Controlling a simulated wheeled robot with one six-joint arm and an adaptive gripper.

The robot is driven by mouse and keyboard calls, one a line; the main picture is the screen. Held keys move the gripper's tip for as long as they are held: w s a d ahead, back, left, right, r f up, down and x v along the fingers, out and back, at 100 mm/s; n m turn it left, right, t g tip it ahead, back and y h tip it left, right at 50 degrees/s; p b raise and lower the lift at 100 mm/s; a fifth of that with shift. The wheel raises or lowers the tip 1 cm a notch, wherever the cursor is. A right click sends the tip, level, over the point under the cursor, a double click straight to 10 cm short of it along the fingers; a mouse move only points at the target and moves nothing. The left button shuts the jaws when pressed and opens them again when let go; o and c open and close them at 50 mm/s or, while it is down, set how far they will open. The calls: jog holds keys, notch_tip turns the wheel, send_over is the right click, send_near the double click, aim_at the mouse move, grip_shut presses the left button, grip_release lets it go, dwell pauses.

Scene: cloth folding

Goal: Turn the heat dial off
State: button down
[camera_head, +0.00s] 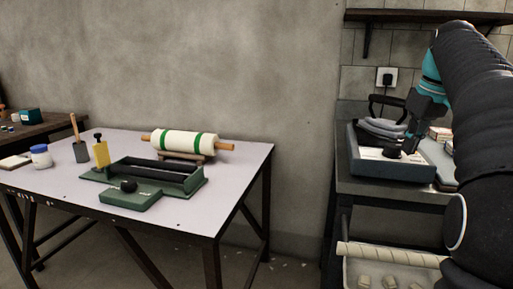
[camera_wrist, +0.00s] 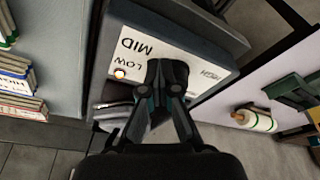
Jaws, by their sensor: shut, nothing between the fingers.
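A grey-blue heating unit (camera_head: 372,168) with a white top panel stands on the right-hand bench. A black dial (camera_head: 392,152) sits on its top near the front. In the wrist view the white panel (camera_wrist: 146,57) carries the words MID and LOW, a third partly covered label, and a small coloured mark. My gripper (camera_head: 408,150) points down at the dial, right beside or over it; I cannot tell whether they touch. Nothing shows between the fingers.
A grey iron-like tool (camera_head: 380,128) with a dark handle rests at the back of the unit. A wall socket with a plug (camera_head: 387,79) is behind. Books (camera_wrist: 18,85) lie nearby. The left table (camera_head: 100,200) holds a roller (camera_head: 182,143) and a green tray.

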jog(key=shift+s+d+r, duration=0.1)
jog(key=shift+s+d, duration=0.05)
jog(key=shift+s, duration=0.1)
notch_tip(320, 180, up, 4)
jog(key=shift+w+r, duration=0.1)
jog(key=shift+r, duration=0.8)
jog(key=shift+s+a+f+b, duration=0.1)
jog(key=shift+a+f+b, duration=0.3)
jog(key=shift+f, duration=0.6)
jog(key=shift+s+a+f+b, duration=0.15)
jog(key=shift+a+f, duration=0.5)
jog(key=shift+f, duration=0.4)
jog(key=shift+w+a+f+b, duration=0.1)
jog(key=shift+a+f+b, duration=0.3)
jog(key=shift+f, duration=0.6)
jog(key=shift+d+r+p, duration=0.1)
jog(key=shift+d+p, duration=0.3)
jog(key=shift+p, duration=0.6)
jog(key=shift+w+d, duration=0.35)
jog(key=shift+d, duration=0.5)
